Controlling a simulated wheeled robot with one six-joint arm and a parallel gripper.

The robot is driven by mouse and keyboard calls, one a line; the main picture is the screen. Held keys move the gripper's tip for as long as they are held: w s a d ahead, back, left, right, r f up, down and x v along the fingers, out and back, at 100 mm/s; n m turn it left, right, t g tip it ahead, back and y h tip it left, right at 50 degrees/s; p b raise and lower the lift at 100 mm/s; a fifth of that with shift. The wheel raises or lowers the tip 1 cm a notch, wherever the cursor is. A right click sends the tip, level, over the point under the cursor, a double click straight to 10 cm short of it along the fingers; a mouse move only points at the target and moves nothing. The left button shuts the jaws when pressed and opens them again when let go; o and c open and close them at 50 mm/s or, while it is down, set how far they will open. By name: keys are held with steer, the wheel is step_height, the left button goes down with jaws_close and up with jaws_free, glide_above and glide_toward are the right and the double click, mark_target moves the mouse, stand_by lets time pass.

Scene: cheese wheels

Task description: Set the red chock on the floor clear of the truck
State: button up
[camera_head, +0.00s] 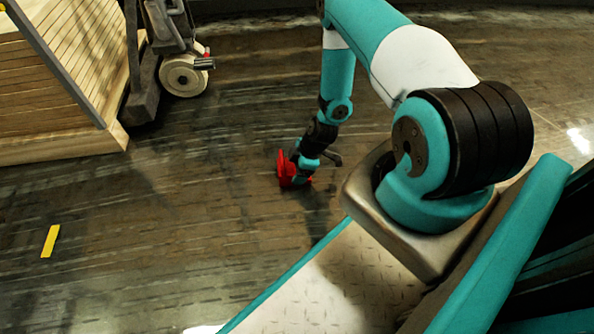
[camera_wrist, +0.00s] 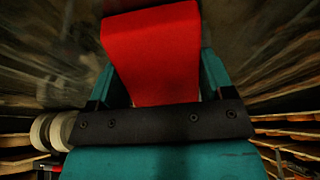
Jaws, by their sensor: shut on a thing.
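The red chock (camera_head: 286,168) is at the end of my arm in the head view, low over or on the dark floor; I cannot tell if it touches. In the wrist view the red chock (camera_wrist: 155,55) fills the upper middle, between the teal fingers. My gripper (camera_head: 303,172) is shut on it. The truck (camera_head: 165,45) stands at the upper left of the head view, with a pale wheel (camera_head: 183,76) and a dark fork by the wooden stack. The chock is well apart from that wheel. Pale wheels (camera_wrist: 52,131) also show at the left of the wrist view.
A slatted wooden stack (camera_head: 70,75) stands at the upper left. A yellow strip (camera_head: 50,241) lies on the floor at the left. The floor (camera_head: 180,220) between the strip and the chock is open. Wooden shelves (camera_wrist: 290,148) show at the wrist view's lower right.

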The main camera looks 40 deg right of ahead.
steer(key=shift+r, duration=0.1)
